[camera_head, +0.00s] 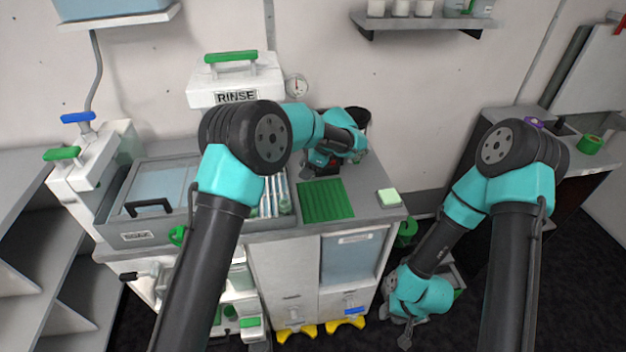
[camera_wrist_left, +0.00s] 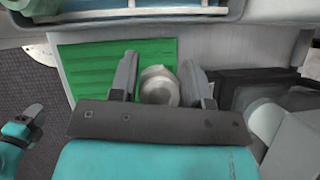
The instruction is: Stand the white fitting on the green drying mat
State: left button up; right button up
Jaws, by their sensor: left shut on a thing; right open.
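The green drying mat (camera_head: 327,200) lies on the grey counter; it also shows in the left wrist view (camera_wrist_left: 85,75). My left gripper (camera_head: 318,166) is over the counter near the mat's back edge. In the left wrist view its jaws (camera_wrist_left: 160,72) are shut on the round white fitting (camera_wrist_left: 158,88), seen with the mat behind it. I cannot tell the gap between fitting and mat. In the head view I cannot make out the fitting behind my arm. My right gripper (camera_head: 405,328) is open, low in front of the counter's right side.
A grey basin with a clear lid (camera_head: 155,185) and a rack of tubes stand left of the mat. A pale green sponge block (camera_head: 388,197) lies to its right. The white RINSE unit (camera_head: 236,82) is on the wall behind. Bare counter lies between mat and block.

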pick_arm(q)
jog(key=s+d, duration=0.1)
jog(key=s, duration=0.2)
jog(key=s+d, duration=0.1)
jog(key=s, duration=0.2)
jog(key=s+d, duration=0.1)
jog(key=s, duration=0.2)
jog(key=shift+s+d+f, duration=0.15)
jog(key=shift+s+d, duration=0.15)
jog(key=shift+d, duration=0.05)
jog(key=s, duration=1)
jog(key=shift+s+d+f, duration=0.3)
jog(key=shift+s, duration=0.1)
send_over(315, 199)
jog(key=d, duration=0.2)
jog(key=shift+s+f, duration=0.25)
jog(key=shift+f, duration=0.45)
jog(key=shift+w, duration=0.25)
jog(key=shift+f, duration=1.8)
jog(key=shift+f, duration=0.1)
